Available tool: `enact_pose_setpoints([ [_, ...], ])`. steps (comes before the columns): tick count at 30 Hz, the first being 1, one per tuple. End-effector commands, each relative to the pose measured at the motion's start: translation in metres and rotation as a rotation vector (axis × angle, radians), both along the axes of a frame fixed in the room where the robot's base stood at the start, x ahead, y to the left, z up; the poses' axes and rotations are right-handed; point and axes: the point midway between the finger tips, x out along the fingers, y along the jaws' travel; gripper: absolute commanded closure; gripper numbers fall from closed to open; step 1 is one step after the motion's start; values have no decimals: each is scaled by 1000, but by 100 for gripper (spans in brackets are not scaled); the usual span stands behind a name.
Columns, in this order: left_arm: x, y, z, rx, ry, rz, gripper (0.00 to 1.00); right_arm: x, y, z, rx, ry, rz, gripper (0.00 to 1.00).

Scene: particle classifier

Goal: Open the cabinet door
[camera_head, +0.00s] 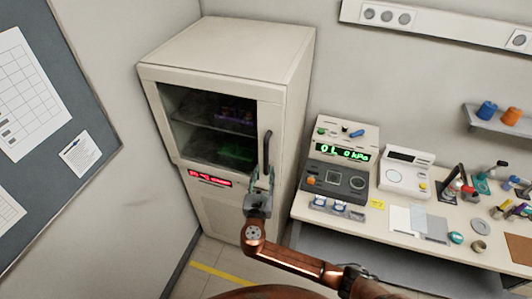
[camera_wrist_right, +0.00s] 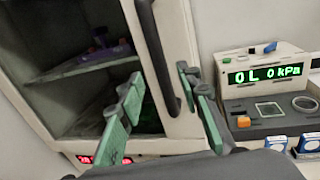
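The cream cabinet (camera_head: 228,48) stands against the wall. Its door (camera_head: 272,110) has a dark glass pane and looks shut, flush with the cabinet front. A black vertical handle (camera_head: 266,152) is on the door's right side; it also shows in the wrist view (camera_wrist_right: 157,50). My right gripper (camera_head: 263,180) is at the handle's lower end. In the wrist view its green fingers (camera_wrist_right: 165,103) are spread, with the lower handle between them in the picture and a gap on each side. I cannot tell how deep the handle sits between them. My left gripper is not in view.
A red display (camera_head: 210,178) sits below the glass. To the right, a bench (camera_head: 440,252) carries a gauge unit with a green readout (camera_head: 343,152), a white device (camera_head: 405,172) and several small tools. A notice board (camera_head: 50,110) hangs on the left wall. Floor left of the cabinet is clear.

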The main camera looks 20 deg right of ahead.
Motion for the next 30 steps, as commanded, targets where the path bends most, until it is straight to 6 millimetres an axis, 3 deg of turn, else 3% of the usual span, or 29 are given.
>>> enact_pose_setpoints([
  [5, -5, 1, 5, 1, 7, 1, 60, 19, -8, 4, -11, -3, -1, 68],
  [15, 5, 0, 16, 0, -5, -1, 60, 63, -26, 3, -7, -1, -1, 68],
  [26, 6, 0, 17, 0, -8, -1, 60, 70, -29, 1, -4, -2, 0, 68],
  [30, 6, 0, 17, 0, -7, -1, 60, 70, -29, 1, -4, -1, 0, 75],
])
